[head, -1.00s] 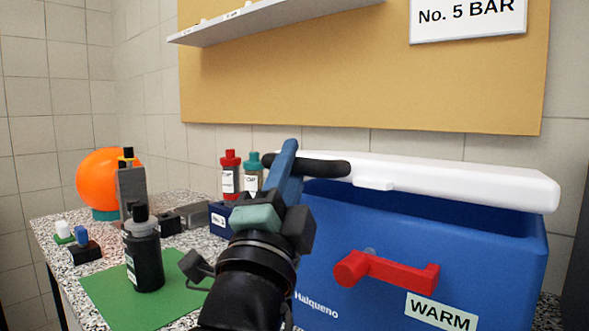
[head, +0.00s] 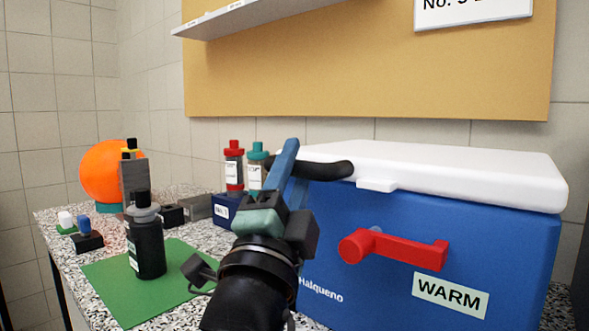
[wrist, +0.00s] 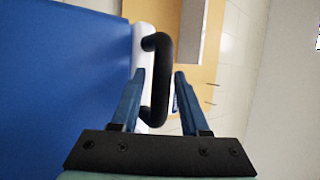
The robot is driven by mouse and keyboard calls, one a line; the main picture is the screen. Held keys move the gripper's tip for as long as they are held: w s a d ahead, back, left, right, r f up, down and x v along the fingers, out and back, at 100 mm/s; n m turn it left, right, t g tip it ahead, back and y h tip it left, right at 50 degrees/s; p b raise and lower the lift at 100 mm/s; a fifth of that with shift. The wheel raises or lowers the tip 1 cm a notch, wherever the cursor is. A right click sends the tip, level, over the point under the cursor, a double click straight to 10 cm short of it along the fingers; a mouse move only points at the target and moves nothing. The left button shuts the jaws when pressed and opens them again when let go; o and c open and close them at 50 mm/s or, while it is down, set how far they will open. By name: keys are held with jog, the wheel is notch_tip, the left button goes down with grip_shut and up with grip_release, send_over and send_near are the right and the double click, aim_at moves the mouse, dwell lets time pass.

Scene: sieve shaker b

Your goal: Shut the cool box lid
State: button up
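The blue cool box (head: 420,215) stands at the right of the counter in the head view. Its white lid (head: 460,175) lies down along the box's top edge, with no gap visible at the front. A black handle (head: 325,170) sticks out from the lid's left end; it also shows in the wrist view (wrist: 161,85). My gripper (head: 290,148) is at this handle. In the wrist view its blue fingers (wrist: 159,75) are apart, with the handle between them and clear space on the right.
A red lever (head: 395,248) and a "WARM" label (head: 450,295) are on the box front. Left of my arm are a dark bottle (head: 147,245) on a green mat (head: 110,285), red- and teal-capped bottles (head: 234,170) and an orange ball (head: 108,170). A shelf (head: 255,18) hangs above.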

jog(key=shift+d+f, duration=0.1)
jog(key=shift+f, duration=0.1)
jog(key=shift+s+f, duration=0.35)
jog(key=shift+s, duration=0.05)
jog(key=b+v, duration=0.2)
jog(key=v, duration=1)
jog(key=shift+r, duration=0.3)
jog(key=shift+r, duration=0.1)
